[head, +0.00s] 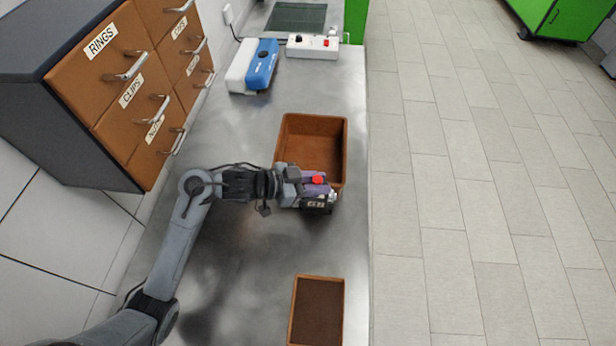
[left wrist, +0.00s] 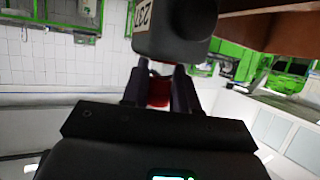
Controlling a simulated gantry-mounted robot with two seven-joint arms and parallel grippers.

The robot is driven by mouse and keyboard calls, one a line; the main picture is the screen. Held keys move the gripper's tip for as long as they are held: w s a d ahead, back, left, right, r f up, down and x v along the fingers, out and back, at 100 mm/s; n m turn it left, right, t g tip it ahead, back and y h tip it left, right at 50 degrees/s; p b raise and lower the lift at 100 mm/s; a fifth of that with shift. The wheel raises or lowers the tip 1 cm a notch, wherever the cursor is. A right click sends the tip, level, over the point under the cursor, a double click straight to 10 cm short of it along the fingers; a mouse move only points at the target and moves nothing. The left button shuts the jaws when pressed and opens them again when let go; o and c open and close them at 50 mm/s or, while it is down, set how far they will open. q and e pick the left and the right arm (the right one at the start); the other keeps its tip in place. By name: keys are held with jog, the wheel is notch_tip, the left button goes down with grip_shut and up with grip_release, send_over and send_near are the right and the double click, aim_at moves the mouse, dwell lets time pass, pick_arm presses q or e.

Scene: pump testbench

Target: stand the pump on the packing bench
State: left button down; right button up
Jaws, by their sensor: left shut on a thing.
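The pump (head: 316,204) is a small dark unit with a white number label; a red part shows at the gripper. My left gripper (head: 308,187) is shut on it and holds it at the near end of a large brown tray. In the left wrist view the pump's dark grey body (left wrist: 175,32) fills the top middle, and the fingers (left wrist: 158,92) close around its red part. I cannot tell how high the pump is above the steel bench (head: 240,265). My right gripper is not in view.
The large brown tray (head: 347,150) looks empty. A smaller brown tray (head: 294,310) lies nearer. Bare steel lies between them. A blue and white device (head: 262,66), a white switch box (head: 312,47) and a dark green mat (head: 297,17) are at the far end. A labelled drawer cabinet (head: 50,115) stands left.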

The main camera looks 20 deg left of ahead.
aim_at(316, 199)
pick_arm(q)
jog(key=shift+f+b, duration=0.75)
jog(key=shift+f, duration=2.75)
jog(key=shift+f, duration=0.15)
jog(key=c, duration=0.9)
grip_release()
jog(key=shift+f, duration=0.1)
jog(key=shift+o, duration=0.2)
